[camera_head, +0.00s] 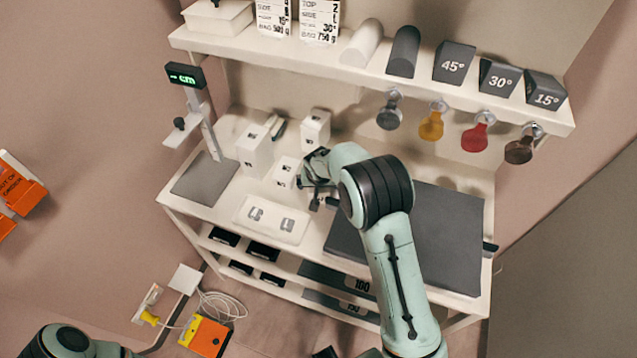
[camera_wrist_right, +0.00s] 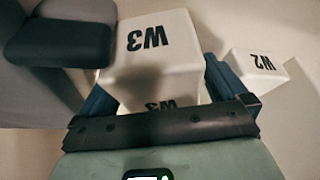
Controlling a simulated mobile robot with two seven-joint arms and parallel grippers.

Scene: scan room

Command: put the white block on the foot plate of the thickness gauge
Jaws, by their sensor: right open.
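The thickness gauge (camera_head: 199,122) stands at the left end of the bench, with a lit green display on top. Its grey foot plate (camera_head: 203,181) is flat and bare. White blocks stand right of it: a tall one (camera_head: 254,152), a low one (camera_head: 284,172) and one farther back (camera_head: 315,128). My right gripper (camera_head: 314,180) is beside the low block. In the right wrist view, a white block marked W3 (camera_wrist_right: 150,42) lies between the open blue fingers (camera_wrist_right: 155,80). A block marked W2 (camera_wrist_right: 257,64) is to its right. My left gripper is not in view.
A white tray (camera_head: 270,220) with two marked recesses lies in front of the blocks. A dark mat (camera_head: 447,235) covers the right of the bench. A shelf (camera_head: 400,82) above carries angle wedges; coloured tags hang below it.

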